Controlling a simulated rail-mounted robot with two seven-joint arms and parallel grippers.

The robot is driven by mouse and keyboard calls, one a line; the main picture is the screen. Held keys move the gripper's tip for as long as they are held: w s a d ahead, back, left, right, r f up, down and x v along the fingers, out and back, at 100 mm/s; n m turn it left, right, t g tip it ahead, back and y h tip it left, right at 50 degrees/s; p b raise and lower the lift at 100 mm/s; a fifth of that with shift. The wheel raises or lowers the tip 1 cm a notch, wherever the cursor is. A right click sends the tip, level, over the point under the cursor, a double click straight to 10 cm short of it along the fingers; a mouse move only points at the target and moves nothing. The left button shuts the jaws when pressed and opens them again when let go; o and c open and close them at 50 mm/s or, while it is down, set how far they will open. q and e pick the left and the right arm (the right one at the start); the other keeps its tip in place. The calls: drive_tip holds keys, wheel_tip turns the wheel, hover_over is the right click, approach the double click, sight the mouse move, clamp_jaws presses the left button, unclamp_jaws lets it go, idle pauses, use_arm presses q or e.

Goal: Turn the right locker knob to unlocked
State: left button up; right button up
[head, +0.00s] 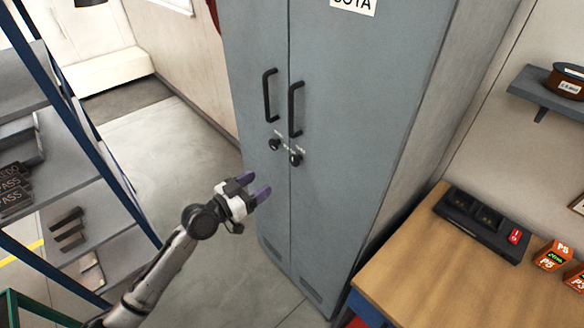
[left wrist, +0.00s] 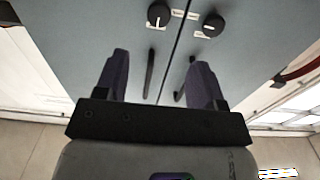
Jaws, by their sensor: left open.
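The grey-blue locker (head: 345,120) has two doors, each with a black bar handle and a round black knob below it. The right locker knob (head: 296,160) sits below the right handle (head: 295,108); the other knob (head: 274,144) is on the left door. The left wrist view looks upside down, so the right knob (left wrist: 159,14) appears on the left there, its white mark about upright; the other knob (left wrist: 212,25) has a mark lying across. My left gripper (head: 257,185) is open and empty, below and left of the knobs, touching neither. My right gripper is out of view.
A wooden workbench (head: 430,285) with a black charger-like unit (head: 482,222) and orange boxes (head: 552,255) stands right of the locker. A shelf rack (head: 95,255) with dark parts is at left. Floor (head: 185,145) is clear between rack and locker.

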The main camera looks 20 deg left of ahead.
sight(293, 162)
use_arm(q)
drive_tip(key=x, duration=1.3)
drive_tip(key=shift+d, duration=0.1)
drive_tip(key=c, duration=0.9)
